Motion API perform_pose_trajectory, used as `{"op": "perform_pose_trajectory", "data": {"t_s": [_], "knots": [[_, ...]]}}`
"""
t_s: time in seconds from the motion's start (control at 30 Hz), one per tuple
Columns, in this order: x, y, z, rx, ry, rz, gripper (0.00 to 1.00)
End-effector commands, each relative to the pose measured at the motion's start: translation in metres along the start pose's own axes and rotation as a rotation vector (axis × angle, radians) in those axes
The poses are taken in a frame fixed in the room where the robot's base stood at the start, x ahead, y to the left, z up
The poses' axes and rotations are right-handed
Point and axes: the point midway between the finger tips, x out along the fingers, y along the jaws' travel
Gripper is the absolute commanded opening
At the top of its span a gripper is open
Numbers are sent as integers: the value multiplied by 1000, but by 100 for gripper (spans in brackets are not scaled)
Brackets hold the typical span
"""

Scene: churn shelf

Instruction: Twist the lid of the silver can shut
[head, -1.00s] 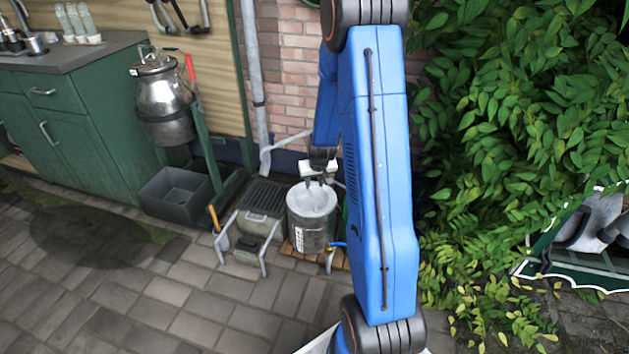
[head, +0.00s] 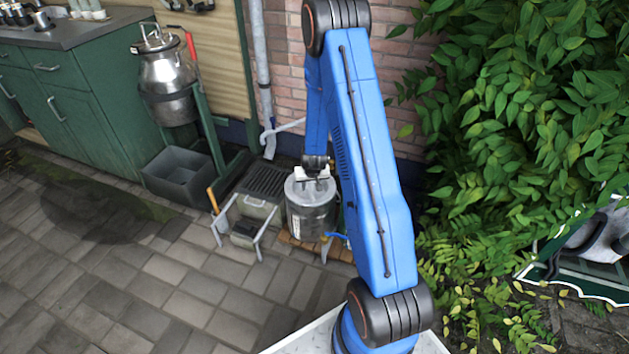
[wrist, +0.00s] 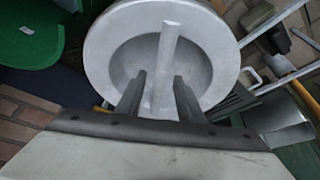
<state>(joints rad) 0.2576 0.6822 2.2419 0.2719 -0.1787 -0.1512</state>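The silver can (head: 309,219) stands low on a wooden pallet. Its round grey lid (head: 303,190) sits on top and also shows in the wrist view (wrist: 104,48). A raised straight bar handle (wrist: 165,60) crosses the lid's recessed dish. My gripper (head: 320,184) is over the lid, pointing down. In the wrist view its two fingers (wrist: 160,95) straddle the near part of the bar, with narrow gaps visible beside it. The gripper looks open. Whether a fingertip touches the lid cannot be told. The lid's seating on the rim is unclear.
A low grey stand (head: 253,207) is left of the can. A grey bin (head: 184,177) and a larger churn (head: 166,77) on a green frame are further left. A brick wall (head: 283,100) is close behind, with leafy bushes (head: 520,110) at right. Paving in front is clear.

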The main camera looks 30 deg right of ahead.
Motion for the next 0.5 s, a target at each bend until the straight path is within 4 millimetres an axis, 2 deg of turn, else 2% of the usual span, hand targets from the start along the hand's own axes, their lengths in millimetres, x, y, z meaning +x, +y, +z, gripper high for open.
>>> {"op": "perform_pose_trajectory", "data": {"t_s": [0.2,0.5], "knots": [[11,-6,3,0,1,1,34],[12,-6,3,1,1,1,34]]}}
